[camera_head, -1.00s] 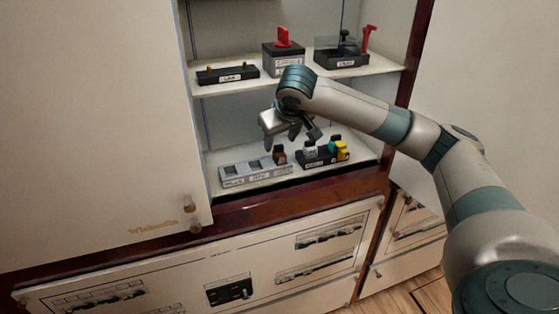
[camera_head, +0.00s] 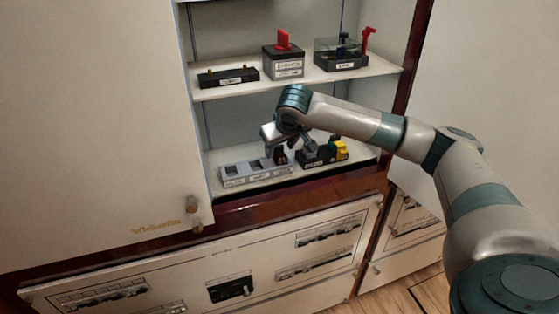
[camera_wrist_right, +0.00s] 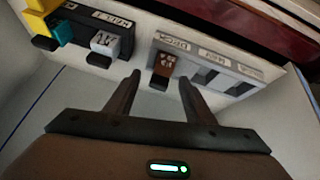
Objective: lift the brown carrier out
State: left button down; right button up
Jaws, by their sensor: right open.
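The brown carrier (camera_head: 281,157) sits upright in the right end slot of the grey block (camera_head: 236,177) on the lower shelf. In the right wrist view the brown carrier (camera_wrist_right: 163,65) stands in the grey block (camera_wrist_right: 222,58), with dark open slots beside it. My right gripper (camera_head: 289,151) is open just over the carrier. In the right wrist view its two fingertips (camera_wrist_right: 160,78) lie on either side of the carrier's near end, with nothing gripped. Whether they touch it I cannot tell. My left gripper is out of view.
A black block (camera_head: 313,160) with white, teal and yellow (camera_head: 341,152) carriers stands close to the right. The upper shelf (camera_head: 300,81) above my forearm holds several devices. Cabinet side walls bound the shelf; its front lip is clear.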

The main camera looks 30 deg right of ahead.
aim_at(281, 156)
grip_shut()
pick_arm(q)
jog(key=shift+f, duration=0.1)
pick_arm(e)
jog(key=shift+w+r, duration=0.1)
jog(key=shift+r, duration=0.1)
